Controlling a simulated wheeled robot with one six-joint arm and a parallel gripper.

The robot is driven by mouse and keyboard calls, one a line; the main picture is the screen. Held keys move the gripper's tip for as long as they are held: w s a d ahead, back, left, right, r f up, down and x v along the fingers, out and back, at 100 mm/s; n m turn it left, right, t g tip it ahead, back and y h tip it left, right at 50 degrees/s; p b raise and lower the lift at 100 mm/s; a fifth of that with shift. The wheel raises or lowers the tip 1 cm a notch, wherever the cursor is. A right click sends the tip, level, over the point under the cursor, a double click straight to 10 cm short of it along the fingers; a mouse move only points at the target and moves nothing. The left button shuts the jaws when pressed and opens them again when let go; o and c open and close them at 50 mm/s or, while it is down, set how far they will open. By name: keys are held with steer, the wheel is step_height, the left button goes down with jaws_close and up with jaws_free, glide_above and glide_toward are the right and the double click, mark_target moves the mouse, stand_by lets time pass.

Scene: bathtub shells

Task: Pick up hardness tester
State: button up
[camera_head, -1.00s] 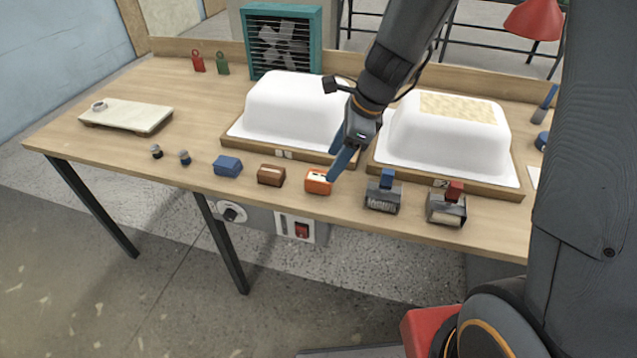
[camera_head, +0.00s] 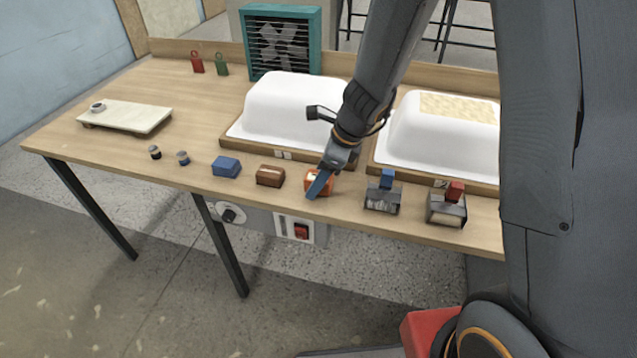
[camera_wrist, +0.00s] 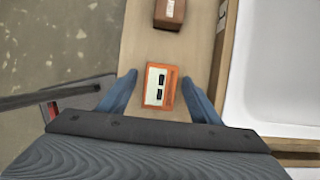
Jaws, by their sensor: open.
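The hardness tester appears to be the small orange box (camera_head: 326,181) with a pale face and dark slots, near the front edge of the bench. In the wrist view the orange box (camera_wrist: 160,86) lies between and just ahead of the two blue fingertips. My gripper (camera_head: 319,185) is open and comes down over the box, hiding part of it in the head view. In the wrist view the fingers of my gripper (camera_wrist: 160,92) stand apart on either side of the box, with a gap on each side. I cannot tell their exact height above the bench.
A brown box (camera_head: 270,175) and a blue box (camera_head: 226,167) stand left of the orange one. White tub shells (camera_head: 290,108) sit behind on wooden frames. The bench's front edge is close.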

steer(key=c, duration=1.3)
step_height(320, 180, up, 10)
steer(key=shift+r+p, duration=0.1)
steer(key=shift+p, duration=0.55)
